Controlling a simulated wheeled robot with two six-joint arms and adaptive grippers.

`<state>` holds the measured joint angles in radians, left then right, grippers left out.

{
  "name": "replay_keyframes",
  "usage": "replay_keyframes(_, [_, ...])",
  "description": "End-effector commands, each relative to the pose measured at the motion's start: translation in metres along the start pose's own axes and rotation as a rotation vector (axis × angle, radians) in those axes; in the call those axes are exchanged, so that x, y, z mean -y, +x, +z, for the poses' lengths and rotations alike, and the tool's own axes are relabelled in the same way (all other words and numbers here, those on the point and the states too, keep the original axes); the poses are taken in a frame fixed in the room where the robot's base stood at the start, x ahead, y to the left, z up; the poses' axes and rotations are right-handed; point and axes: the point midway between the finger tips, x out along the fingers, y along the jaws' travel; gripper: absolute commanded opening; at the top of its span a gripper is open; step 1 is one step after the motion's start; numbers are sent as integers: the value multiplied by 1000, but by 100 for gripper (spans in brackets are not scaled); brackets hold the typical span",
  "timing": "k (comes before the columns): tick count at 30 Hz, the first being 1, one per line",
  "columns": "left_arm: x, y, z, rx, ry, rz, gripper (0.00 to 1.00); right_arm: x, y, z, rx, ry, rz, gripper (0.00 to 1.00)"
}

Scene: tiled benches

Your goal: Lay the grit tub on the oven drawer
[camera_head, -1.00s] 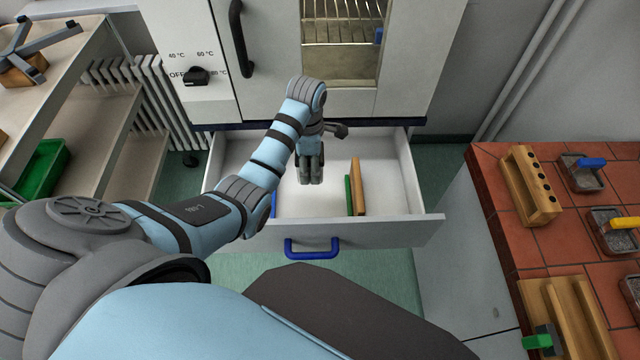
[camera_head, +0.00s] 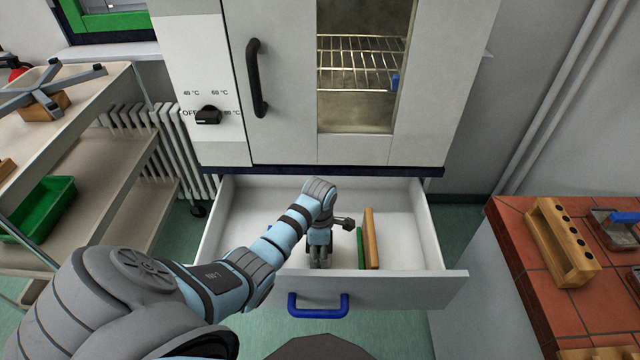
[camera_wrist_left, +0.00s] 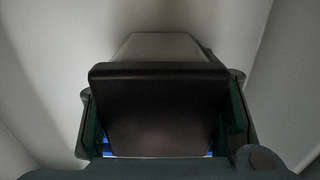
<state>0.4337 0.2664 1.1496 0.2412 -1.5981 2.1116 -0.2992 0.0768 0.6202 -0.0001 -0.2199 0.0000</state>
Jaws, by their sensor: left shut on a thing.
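The oven drawer (camera_head: 400,287) is pulled out and open at the top. My left gripper (camera_head: 320,262) points down inside the drawer, near its front wall and left of a wooden block. It is shut on a dark, box-shaped thing (camera_wrist_left: 160,110), which fills the space between the fingers in the left wrist view. Little of it shows in the head view, so I cannot tell for sure that it is the grit tub, or whether it touches the drawer floor. My right gripper is not in view.
A wooden block (camera_head: 371,238) and a green strip (camera_head: 362,250) stand right of the gripper in the drawer. The oven (camera_head: 280,100) rises behind. A tiled bench (camera_head: 520,250) at right bears a holed wooden rack (camera_head: 558,240) and a grey tub (camera_head: 612,236).

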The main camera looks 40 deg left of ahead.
Motion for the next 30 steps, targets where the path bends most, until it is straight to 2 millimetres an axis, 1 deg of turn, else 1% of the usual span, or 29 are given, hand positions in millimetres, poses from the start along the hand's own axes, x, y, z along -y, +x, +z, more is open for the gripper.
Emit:
replay_keyframes(4, [0,1,0,0,0,1,9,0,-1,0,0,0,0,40])
replay_keyframes(5, [0,1,0,0,0,1,58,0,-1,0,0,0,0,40])
replay_keyframes(6, [0,1,0,0,0,1,64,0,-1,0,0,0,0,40])
replay_keyframes(8, [0,1,0,0,0,1,74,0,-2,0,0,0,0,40])
replay_keyframes(17, [-1,0,0,0,1,1,75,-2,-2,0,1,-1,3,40])
replay_keyframes(20, [-1,-8,0,1,1,2,75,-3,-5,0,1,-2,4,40])
replay_keyframes(23, [-2,-29,0,1,1,4,75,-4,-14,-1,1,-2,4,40])
replay_keyframes(27, [-2,-70,0,2,1,6,75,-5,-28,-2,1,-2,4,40])
replay_keyframes(30, [-2,-97,1,2,1,5,75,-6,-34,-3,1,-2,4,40])
